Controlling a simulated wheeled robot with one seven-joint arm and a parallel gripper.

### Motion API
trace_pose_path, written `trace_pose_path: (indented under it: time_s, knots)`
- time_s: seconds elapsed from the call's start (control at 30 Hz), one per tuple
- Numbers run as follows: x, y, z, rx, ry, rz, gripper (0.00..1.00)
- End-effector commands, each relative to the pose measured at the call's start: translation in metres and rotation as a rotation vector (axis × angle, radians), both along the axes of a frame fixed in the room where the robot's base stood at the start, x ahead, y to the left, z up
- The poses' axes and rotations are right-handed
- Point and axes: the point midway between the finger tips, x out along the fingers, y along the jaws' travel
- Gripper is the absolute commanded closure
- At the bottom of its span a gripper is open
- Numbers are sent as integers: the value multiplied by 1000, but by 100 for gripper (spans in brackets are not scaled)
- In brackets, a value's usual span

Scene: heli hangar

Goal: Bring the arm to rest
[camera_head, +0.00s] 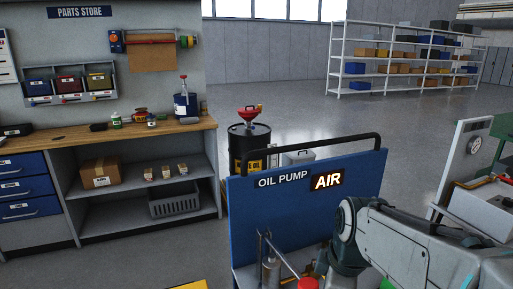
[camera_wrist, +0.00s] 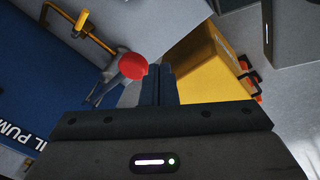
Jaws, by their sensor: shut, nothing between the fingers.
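My gripper (camera_wrist: 158,85) shows in the wrist view with its two dark fingers together and nothing between them. Past the fingertips are a red round knob (camera_wrist: 133,66) and a yellow box (camera_wrist: 207,68) with orange-red parts on its side. I cannot tell from this view how far the fingers are from the knob. In the head view my arm reaches in from the lower right, in front of the blue oil pump panel (camera_head: 250,215). My gripper is not visible there.
Open floor lies towards the back shelves (camera_head: 400,65).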

Motion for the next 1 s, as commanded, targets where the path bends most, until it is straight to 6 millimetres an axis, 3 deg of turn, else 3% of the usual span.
trace_pose_path:
  time_s: [0.03, 0.2, 0.6, 0.77, 1.0]
  knots:
    - [-5, 1, 13, 15, 0, -87, 100]
    - [-22, 1, 31, 75, 7, -422, 100]
    - [-53, 1, 60, 206, 1, -1094, 100]
    - [-57, 1, 61, 228, 0, -1195, 100]
    - [-57, 1, 60, 232, 0, -1209, 100]
